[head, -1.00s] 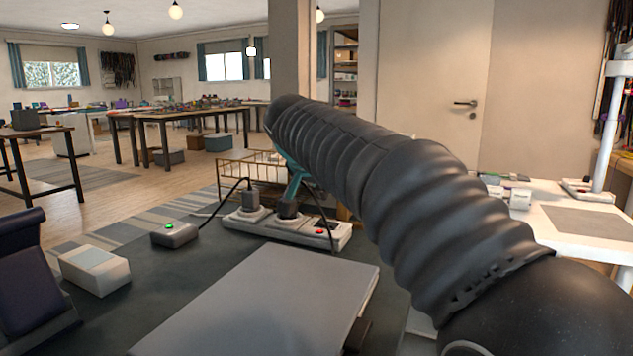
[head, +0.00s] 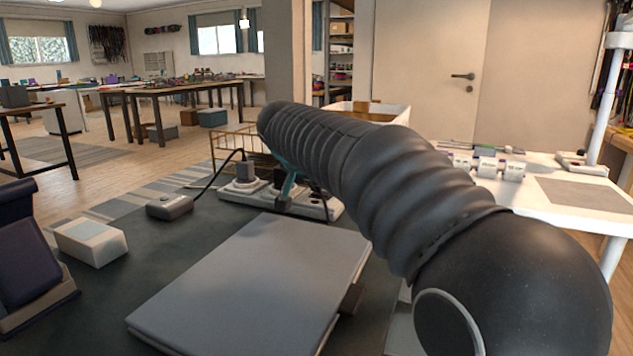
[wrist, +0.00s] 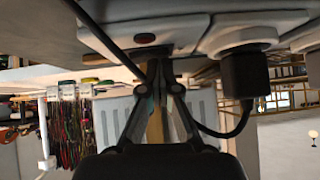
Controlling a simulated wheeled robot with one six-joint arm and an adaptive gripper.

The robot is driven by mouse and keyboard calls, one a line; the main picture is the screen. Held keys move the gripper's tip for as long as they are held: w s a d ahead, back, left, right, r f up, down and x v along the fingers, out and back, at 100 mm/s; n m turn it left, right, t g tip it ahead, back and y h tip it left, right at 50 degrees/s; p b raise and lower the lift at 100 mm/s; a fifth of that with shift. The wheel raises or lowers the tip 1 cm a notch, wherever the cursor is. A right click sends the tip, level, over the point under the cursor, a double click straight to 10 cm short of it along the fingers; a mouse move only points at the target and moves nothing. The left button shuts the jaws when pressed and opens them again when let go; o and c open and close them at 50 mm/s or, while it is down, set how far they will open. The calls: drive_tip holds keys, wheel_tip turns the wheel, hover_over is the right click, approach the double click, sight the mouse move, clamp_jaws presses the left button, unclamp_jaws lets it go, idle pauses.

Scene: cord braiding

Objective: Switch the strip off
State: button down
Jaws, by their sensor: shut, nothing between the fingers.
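The white power strip (head: 232,196) lies on the dark mat past the grey board. Its switch shows in the wrist view as a dark reddish spot (wrist: 145,38), with no glow. A black plug (head: 246,172) sits in one socket; it also shows in the wrist view (wrist: 245,76). My gripper (head: 285,203) reaches down to the strip, partly hidden by my arm in the head view. In the wrist view my gripper (wrist: 160,66) is shut and empty, its tips close to the strip by the switch. I cannot tell whether they touch it.
A small grey box (head: 170,206) on the plug's cord shows no light. A pale box (head: 91,243) and a large grey board (head: 260,280) lie nearer. A wire basket (head: 232,143) stands behind the strip. A white table (head: 540,200) is at the right.

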drive_tip(key=shift+d+f, duration=0.15)
drive_tip(key=shift+f, duration=0.15)
drive_tip(key=shift+s+d+r+b, duration=0.25)
drive_tip(key=shift+d+b, duration=0.15)
drive_tip(key=shift+d, duration=0.2)
drive_tip(key=shift+r, duration=0.1)
drive_tip(key=shift+r+p, duration=0.3)
drive_tip(key=shift+p, duration=0.05)
drive_tip(key=r, duration=0.1)
drive_tip(key=r+p, duration=0.2)
drive_tip(key=r, duration=0.1)
drive_tip(key=shift+s+d, duration=0.15)
drive_tip(key=shift+s, duration=0.15)
drive_tip(key=v, duration=0.9)
drive_tip(key=shift+s, duration=0.2)
drive_tip(key=shift+d+f, duration=0.1)
drive_tip(key=shift+d, duration=0.05)
